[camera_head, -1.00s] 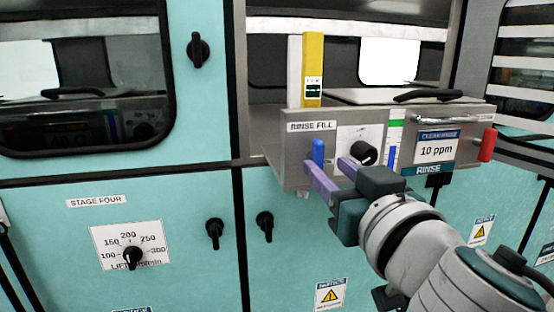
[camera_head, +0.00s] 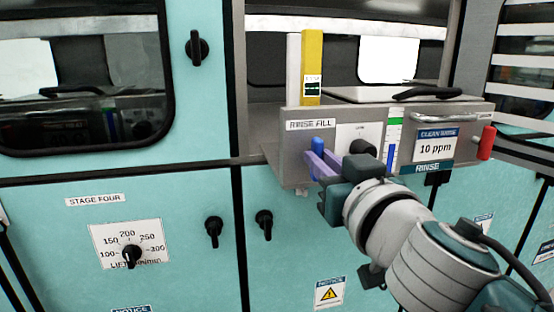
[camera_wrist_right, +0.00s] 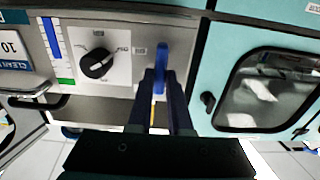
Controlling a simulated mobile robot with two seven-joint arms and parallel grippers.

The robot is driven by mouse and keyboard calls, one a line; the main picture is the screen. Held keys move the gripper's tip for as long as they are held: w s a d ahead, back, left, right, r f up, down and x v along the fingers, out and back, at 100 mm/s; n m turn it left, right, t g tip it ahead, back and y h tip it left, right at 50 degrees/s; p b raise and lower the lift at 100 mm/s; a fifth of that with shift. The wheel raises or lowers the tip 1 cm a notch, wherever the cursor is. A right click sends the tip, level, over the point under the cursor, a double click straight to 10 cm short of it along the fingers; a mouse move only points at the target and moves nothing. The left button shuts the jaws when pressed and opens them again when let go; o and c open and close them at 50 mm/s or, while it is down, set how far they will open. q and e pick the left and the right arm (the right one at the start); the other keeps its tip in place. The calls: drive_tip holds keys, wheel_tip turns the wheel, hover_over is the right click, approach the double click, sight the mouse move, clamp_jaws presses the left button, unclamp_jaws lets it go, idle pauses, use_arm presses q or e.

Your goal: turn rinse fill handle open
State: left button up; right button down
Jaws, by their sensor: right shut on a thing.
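The blue rinse fill handle (camera_head: 318,145) is on the grey panel, under the RINSE FILL label (camera_head: 311,125). My right gripper (camera_head: 318,162) is shut on the handle; its purple fingers hide the handle's lower part in the head view. In the right wrist view the blue handle (camera_wrist_right: 161,62) stands between the two dark fingers of the gripper (camera_wrist_right: 160,82). My left gripper is not in view.
A black knob (camera_head: 362,148) on a white dial plate sits right of the handle, close to my wrist. A level gauge (camera_head: 393,142), a "10 ppm" display (camera_head: 437,149) and a red handle (camera_head: 487,143) are further right. A yellow post (camera_head: 313,70) stands behind the panel.

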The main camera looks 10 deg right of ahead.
idle(0.5)
drive_tip(key=shift+n, duration=0.3)
drive_tip(key=shift+a+f+n+b, duration=0.1)
drive_tip(key=shift+n, duration=2.75)
drive_tip(key=shift+a+f+n+b, duration=0.15)
drive_tip(key=shift+n, duration=2.75)
drive_tip(key=shift+a+f+n+b, duration=0.1)
drive_tip(key=shift+n, duration=2.75)
drive_tip(key=c, duration=0.8)
unclamp_jaws()
drive_tip(key=shift+c, duration=0.2)
